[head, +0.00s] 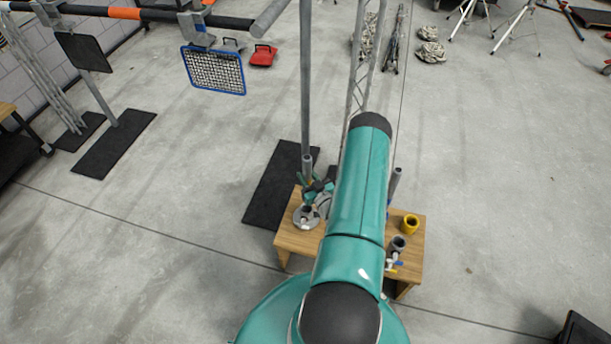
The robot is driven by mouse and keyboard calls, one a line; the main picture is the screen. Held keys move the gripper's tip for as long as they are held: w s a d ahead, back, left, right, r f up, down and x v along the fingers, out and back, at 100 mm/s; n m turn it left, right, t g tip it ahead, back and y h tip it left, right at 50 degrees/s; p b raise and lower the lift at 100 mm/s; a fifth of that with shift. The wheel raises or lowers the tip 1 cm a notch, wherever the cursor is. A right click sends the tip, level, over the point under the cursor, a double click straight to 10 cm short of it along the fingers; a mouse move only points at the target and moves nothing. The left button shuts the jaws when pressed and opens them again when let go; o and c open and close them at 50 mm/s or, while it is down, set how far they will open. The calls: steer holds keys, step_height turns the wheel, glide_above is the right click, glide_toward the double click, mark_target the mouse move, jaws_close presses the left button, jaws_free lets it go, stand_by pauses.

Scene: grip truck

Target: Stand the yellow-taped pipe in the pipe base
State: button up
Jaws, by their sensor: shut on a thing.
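My gripper (317,190), small and teal and dark, shows left of my arm over the wooden table. It appears shut on a short grey upright pipe (308,166) with a small yellow-orange band near its lower part, which I take for the yellow-taped pipe. A round grey flanged base (304,219), apparently the pipe base, sits on the table just below the pipe in the picture. I cannot tell whether the pipe touches it. My arm hides the middle of the table and part of the gripper.
The wooden table (293,240) also carries another grey pipe (395,182), a yellow ring-shaped piece (411,223) and a dark grey fitting (398,243) on the right. A tall grey pole (305,80) and a truss (361,70) stand behind. The floor right of the table is clear.

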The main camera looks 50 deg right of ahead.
steer(key=shift+f, duration=3.1)
steer(key=shift+a+f, duration=0.1)
steer(key=shift+f, duration=3.65)
steer(key=o, duration=1.2)
steer(key=shift+s, duration=0.1)
